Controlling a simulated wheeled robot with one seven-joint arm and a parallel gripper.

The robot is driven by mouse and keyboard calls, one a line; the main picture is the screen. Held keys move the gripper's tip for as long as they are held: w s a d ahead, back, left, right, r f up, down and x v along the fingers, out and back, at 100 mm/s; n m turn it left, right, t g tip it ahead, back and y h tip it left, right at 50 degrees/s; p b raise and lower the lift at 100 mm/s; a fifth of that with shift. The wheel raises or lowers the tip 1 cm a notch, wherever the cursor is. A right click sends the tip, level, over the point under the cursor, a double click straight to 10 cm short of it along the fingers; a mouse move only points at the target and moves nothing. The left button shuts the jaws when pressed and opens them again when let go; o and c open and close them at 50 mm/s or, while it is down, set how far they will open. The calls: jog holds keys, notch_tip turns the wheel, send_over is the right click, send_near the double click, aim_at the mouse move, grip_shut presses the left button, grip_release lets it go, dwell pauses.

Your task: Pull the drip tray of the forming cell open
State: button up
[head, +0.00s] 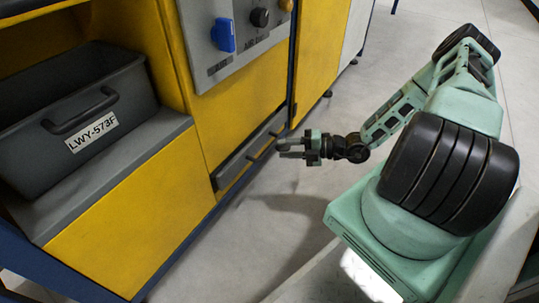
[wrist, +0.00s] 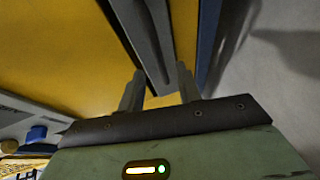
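The drip tray (head: 235,169) is a long, narrow dark grey drawer front low in the yellow forming cell (head: 222,118). It looks flush with the yellow panels, and a thin bar handle runs along its face. My gripper (head: 287,148) is at the tray's height, in front of its right part, with the fingers pointing towards the cell. In the wrist view my gripper (wrist: 159,72) has its two fingers apart, with the tray (wrist: 150,40) ahead and its lower end between them in the picture. I cannot tell whether the fingers touch the handle.
A grey bin (head: 75,120) labelled LWY-573F sits on a grey shelf at the left. A control panel (head: 235,40) with a blue knob (head: 222,35) is above the tray. The concrete floor (head: 275,225) in front of the cell is clear up to my base.

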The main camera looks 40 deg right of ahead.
aim_at(270, 148)
jog(key=shift+b+x, duration=1.1)
jog(key=shift+x, duration=1.8)
jog(key=shift+s, duration=0.1)
grip_shut()
